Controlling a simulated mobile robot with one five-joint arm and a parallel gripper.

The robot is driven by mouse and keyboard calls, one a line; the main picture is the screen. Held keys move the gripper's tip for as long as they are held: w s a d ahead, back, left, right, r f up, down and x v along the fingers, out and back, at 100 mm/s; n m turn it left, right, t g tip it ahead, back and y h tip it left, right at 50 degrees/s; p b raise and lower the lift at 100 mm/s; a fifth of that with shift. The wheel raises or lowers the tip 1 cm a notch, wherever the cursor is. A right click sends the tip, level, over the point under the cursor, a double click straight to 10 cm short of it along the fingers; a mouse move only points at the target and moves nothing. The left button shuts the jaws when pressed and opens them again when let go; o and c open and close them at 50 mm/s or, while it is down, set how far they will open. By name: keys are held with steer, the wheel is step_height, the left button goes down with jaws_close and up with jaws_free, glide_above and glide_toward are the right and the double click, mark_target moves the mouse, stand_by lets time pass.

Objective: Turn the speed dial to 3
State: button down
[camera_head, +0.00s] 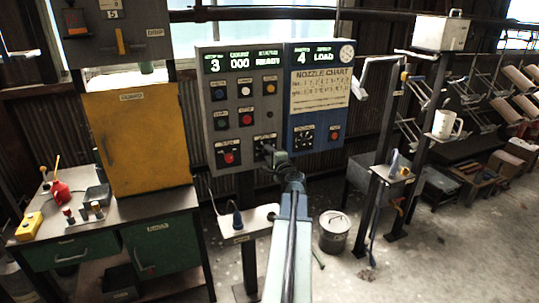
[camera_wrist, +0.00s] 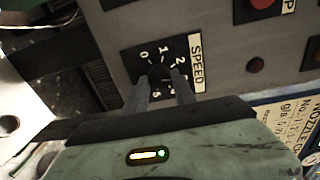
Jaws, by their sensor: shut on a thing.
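The speed dial (camera_wrist: 157,72) is a dark round knob on a black plate, with white numbers around it and a white SPEED label (camera_wrist: 196,62) beside it. In the wrist view the numbers 0, 1 and 2 are readable; the lower ones are partly covered by my fingers. My gripper (camera_wrist: 160,84) has one finger on each side of the knob and is shut on it. I cannot make out which number the knob points to. In the head view my gripper (camera_head: 268,151) reaches the lower right of the grey panel and mostly hides the dial.
The grey control panel (camera_head: 211,120) carries several buttons, with a red one (camera_head: 229,158) left of my gripper. The blue nozzle panel (camera_head: 291,120) adjoins on the right. A small white box (camera_head: 255,219) on a post stands below, beside my arm. A lidded bucket (camera_head: 334,234) stands on the floor.

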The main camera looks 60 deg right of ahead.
steer(key=shift+s+m, duration=0.1)
steer(key=shift+m, duration=0.7)
steer(key=c, duration=1)
jaws_free()
steer(key=shift+c, duration=0.2)
steer(key=v, duration=0.7)
steer(key=shift+s+a, duration=0.2)
steer(key=shift+s, duration=0.1)
